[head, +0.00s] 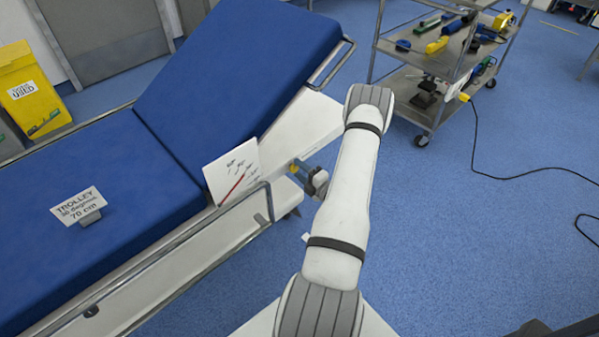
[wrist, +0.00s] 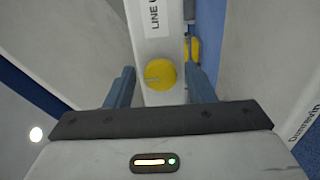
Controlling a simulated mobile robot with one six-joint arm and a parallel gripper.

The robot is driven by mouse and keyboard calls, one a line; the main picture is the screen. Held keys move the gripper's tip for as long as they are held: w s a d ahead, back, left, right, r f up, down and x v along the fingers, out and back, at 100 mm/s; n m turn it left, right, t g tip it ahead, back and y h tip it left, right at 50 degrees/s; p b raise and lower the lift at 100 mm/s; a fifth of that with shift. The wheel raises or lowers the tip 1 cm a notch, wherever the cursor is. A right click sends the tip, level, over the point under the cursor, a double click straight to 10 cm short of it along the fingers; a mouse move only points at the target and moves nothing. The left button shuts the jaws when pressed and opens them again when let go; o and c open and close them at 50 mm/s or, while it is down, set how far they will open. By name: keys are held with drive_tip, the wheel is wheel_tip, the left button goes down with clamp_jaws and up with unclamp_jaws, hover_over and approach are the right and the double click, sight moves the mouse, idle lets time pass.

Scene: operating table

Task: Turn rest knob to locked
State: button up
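The round yellow knob (wrist: 160,74) sits on a pale panel (wrist: 148,45) in the wrist view, with a light grey pointer or slot on its face directed left. My gripper (wrist: 160,82) is open, with one blue-grey finger on each side of the knob and a gap to it on both sides. I cannot tell how deep the fingertips reach. In the head view my gripper (head: 309,177) is at the right side of the trolley, by a small yellow part (head: 294,168) below the raised backrest (head: 235,70). The knob's lock markings are not readable.
The trolley has a side rail (head: 165,248), a card with a red pointer (head: 232,172) and a sign (head: 78,206) on its blue mattress. A wheeled cart (head: 440,60) with tools stands at the back right, with a black cable (head: 475,140) on the floor. A yellow bin (head: 33,92) stands left.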

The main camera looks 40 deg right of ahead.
drive_tip(key=shift+o, duration=0.4)
drive_tip(key=shift+s, duration=0.1)
drive_tip(key=s+p, duration=0.1)
drive_tip(key=s, duration=0.6)
drive_tip(key=shift+s+d, duration=0.25)
drive_tip(key=shift+s, duration=0.05)
